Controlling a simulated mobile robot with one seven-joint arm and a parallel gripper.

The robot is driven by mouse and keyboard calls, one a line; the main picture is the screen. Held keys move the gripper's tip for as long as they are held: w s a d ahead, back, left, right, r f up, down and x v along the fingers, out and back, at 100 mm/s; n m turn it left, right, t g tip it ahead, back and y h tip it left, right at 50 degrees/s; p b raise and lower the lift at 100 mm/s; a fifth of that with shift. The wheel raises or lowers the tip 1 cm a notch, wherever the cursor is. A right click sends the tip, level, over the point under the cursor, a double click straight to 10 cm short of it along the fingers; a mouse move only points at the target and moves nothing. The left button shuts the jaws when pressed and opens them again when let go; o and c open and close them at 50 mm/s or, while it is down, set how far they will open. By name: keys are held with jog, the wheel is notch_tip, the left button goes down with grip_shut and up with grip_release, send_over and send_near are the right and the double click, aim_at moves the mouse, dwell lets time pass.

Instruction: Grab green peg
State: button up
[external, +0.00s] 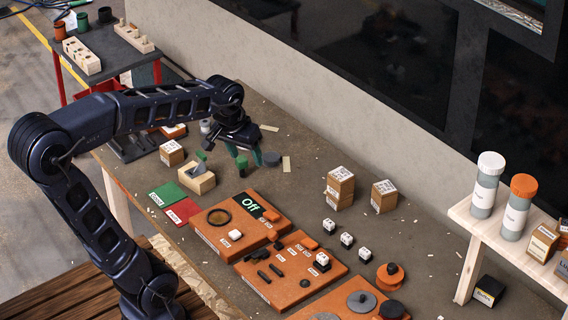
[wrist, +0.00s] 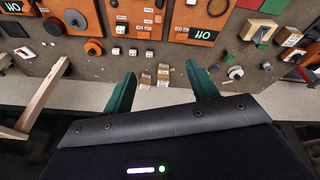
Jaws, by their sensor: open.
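A short green peg (external: 241,163) stands on the table just below my gripper (external: 243,150) in the external view. A second small green piece (external: 201,156) stands behind a wooden block (external: 196,179) with a grey wedge on it. My gripper is open, its dark green fingers apart with nothing between them; it also shows in the wrist view (wrist: 160,70). The wrist view looks across the table toward the wall, and a small green piece (wrist: 228,85) shows beyond the right finger. I cannot tell from that view which peg it is.
A dark round disc (external: 272,159) lies right of the peg. Orange panels (external: 238,222) fill the table's front middle. Stacked cardboard boxes (external: 340,187) stand near the wall. Green (external: 167,195) and red (external: 182,211) mats lie at the front left. The table between the disc and the boxes is mostly clear.

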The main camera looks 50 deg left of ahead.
jog(key=w+a+f+n+g, duration=0.1)
jog(key=w+a+f+n, duration=0.2)
jog(key=w+a, duration=0.6)
jog(key=n+g, duration=0.2)
jog(key=n, duration=0.7)
send_near(241, 158)
jog(key=shift+w, duration=0.2)
notch_tip(241, 158, down, 10)
jog(key=shift+a+f, duration=0.1)
jog(key=shift+f, duration=0.05)
jog(key=c, duration=1.1)
